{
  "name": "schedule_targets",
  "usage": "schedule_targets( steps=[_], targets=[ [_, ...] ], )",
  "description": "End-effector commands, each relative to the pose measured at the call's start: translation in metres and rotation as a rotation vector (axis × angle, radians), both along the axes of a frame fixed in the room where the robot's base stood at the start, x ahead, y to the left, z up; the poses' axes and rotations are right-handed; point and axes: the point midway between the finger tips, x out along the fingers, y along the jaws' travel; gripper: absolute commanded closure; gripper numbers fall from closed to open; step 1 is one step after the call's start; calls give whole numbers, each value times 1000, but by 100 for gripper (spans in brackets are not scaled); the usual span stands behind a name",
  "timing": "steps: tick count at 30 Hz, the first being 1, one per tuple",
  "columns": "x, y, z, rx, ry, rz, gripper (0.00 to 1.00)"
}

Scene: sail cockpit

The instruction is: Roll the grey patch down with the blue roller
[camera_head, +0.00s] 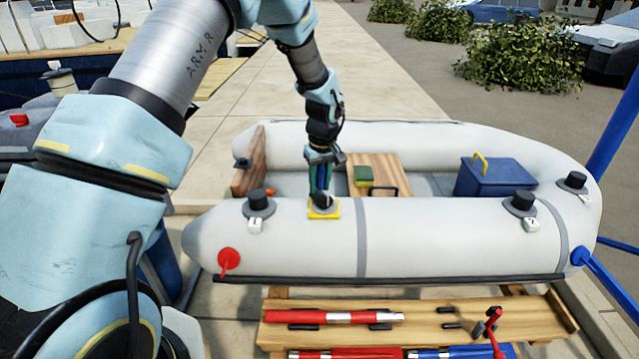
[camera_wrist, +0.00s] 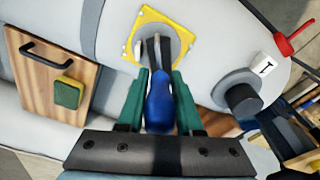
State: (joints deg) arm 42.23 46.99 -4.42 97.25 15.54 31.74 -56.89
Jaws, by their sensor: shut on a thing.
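My gripper (camera_wrist: 160,112) is shut on the blue roller (camera_wrist: 159,100), whose blue handle shows between the green fingers in the wrist view. In the head view my gripper (camera_head: 320,180) points down at the near tube of the inflatable boat (camera_head: 420,225). The grey patch (camera_wrist: 172,38) lies on that tube inside a yellow square frame (camera_wrist: 146,17), which also shows in the head view (camera_head: 331,215). The roller's far end is over the patch; I cannot tell whether it touches. The roller's head and part of the patch are hidden by the tool.
A black valve labelled 1 (camera_wrist: 243,95) stands on the tube beside the frame. A yellow-green sponge (camera_head: 363,176) lies on the wooden seat (camera_head: 390,165). A blue box (camera_head: 495,176) sits inside the boat. A wooden bench (camera_head: 420,318) with red and blue items is in front.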

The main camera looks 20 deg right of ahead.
Motion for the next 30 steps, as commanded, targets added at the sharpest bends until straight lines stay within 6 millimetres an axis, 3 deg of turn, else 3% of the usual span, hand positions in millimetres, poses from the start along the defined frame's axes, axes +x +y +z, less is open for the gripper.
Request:
schedule_targets(
  steps=[19, 30],
  targets=[
    [-20, 0, -1, 0, 3, -1, 100],
    [-22, 0, -1, 1, 3, -1, 100]
  ],
)
